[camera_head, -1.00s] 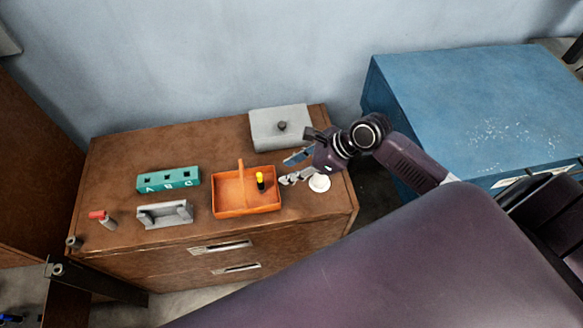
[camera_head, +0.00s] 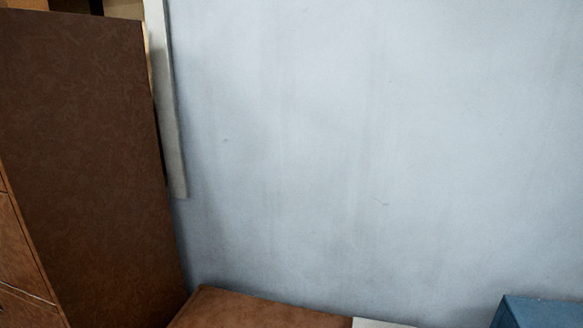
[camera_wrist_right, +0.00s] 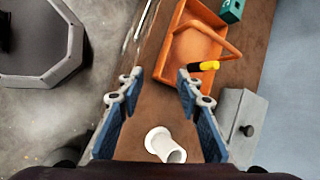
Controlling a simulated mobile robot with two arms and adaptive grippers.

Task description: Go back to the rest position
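My right gripper (camera_wrist_right: 159,90) shows in the right wrist view with its two blue-padded fingers apart and nothing between the tips. It hangs above the brown cabinet top (camera_wrist_right: 140,118). A white flanged cylinder (camera_wrist_right: 165,146) lies or stands below, between the finger bases in the picture; I cannot tell its exact height below the gripper. The orange basket (camera_wrist_right: 190,50) with a handle is beyond the fingertips, and a black-and-yellow tool (camera_wrist_right: 205,66) is in it. My left gripper is in neither view, and the head view shows neither arm.
A grey box with a dark knob (camera_wrist_right: 243,122) stands right of the gripper. Part of a teal block (camera_wrist_right: 231,11) shows at the top. In the head view, a tall brown cabinet (camera_head: 85,160) stands left, the pale wall (camera_head: 330,140) fills the middle, and a blue cabinet (camera_head: 540,312) shows low right.

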